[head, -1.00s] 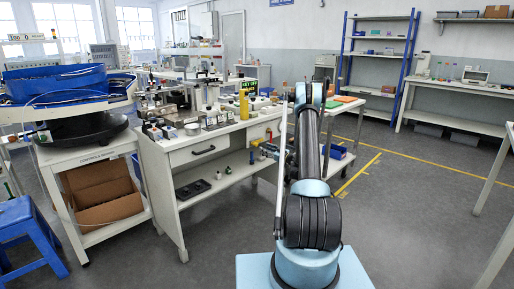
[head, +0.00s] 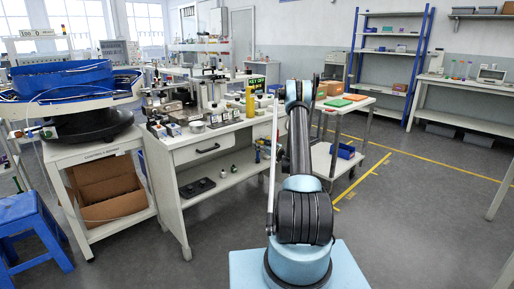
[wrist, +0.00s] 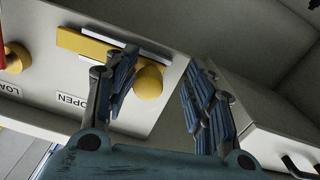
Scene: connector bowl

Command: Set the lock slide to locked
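In the wrist view, a yellow slide bar (wrist: 85,43) lies on a pale panel. Its round yellow knob (wrist: 148,82) appears between the fingers of my gripper (wrist: 163,92). The gripper is open, with a wide gap; the left finger is close beside the knob and the right finger is well apart from it. I cannot tell whether the left finger touches the knob. In the head view my arm hides the gripper and the slide.
Another yellow knob (wrist: 16,58) is at the wrist view's left edge. In the head view, a white workbench (head: 215,135) carries several fixtures. A blue stool (head: 32,225) and a bowl-feeder stand (head: 95,165) are at the left.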

